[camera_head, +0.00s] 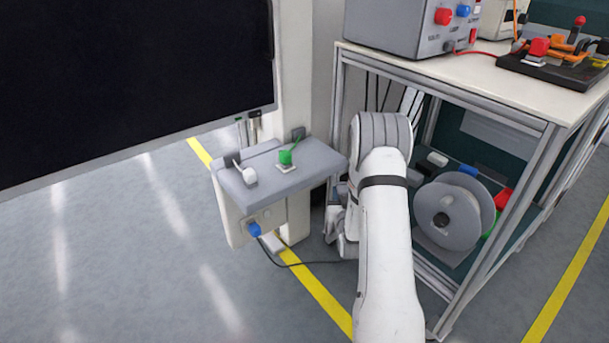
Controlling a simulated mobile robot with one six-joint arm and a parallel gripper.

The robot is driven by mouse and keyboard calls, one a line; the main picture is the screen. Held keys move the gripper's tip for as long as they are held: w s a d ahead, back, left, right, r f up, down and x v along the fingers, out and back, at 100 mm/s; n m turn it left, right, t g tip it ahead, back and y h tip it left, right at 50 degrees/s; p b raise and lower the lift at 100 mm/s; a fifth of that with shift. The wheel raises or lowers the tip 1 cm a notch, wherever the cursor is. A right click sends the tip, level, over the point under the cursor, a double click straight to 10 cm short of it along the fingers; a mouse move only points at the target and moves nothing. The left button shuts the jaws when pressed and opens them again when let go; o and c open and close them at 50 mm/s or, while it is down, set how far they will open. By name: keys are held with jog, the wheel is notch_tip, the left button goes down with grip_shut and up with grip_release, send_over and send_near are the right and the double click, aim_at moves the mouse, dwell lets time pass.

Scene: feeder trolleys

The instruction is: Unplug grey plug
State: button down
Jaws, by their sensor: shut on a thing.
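A grey box (242,213) with a flat grey top stands beside the white post. A blue plug (254,230) sits on its front face, with a black cable (300,263) running right towards my wrist. My gripper (337,203) shows only in part, at the right side of the box, left of my white arm. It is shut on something. My arm and wrist hide most of the jaws and what they hold. I cannot make out a grey plug with certainty.
On the box top are a white-capped part (249,175) and a green part (286,157). A metal-framed trolley (545,145) stands close on the right, with a grey reel (447,217) on its lower shelf. A large black panel (130,85) is at left.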

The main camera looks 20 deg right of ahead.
notch_tip(320, 180, up, 16)
jog(key=a+p, duration=0.1)
jog(key=p, duration=0.5)
jog(key=shift+f, duration=0.25)
jog(key=shift+s, duration=0.1)
dwell(0.5)
jog(key=shift+w+a+b, duration=0.55)
jog(key=shift+w+b, duration=0.45)
jog(key=shift+w, duration=0.35)
jog(key=shift+w+a+b, duration=0.6)
jog(key=shift+w+b, duration=0.35)
jog(key=shift+w, duration=0.4)
jog(key=shift+w+a+b, duration=0.55)
jog(key=shift+w+b, duration=0.45)
jog(key=shift+w, duration=0.35)
jog(key=shift+f+b, duration=0.25)
jog(key=shift+b, duration=0.2)
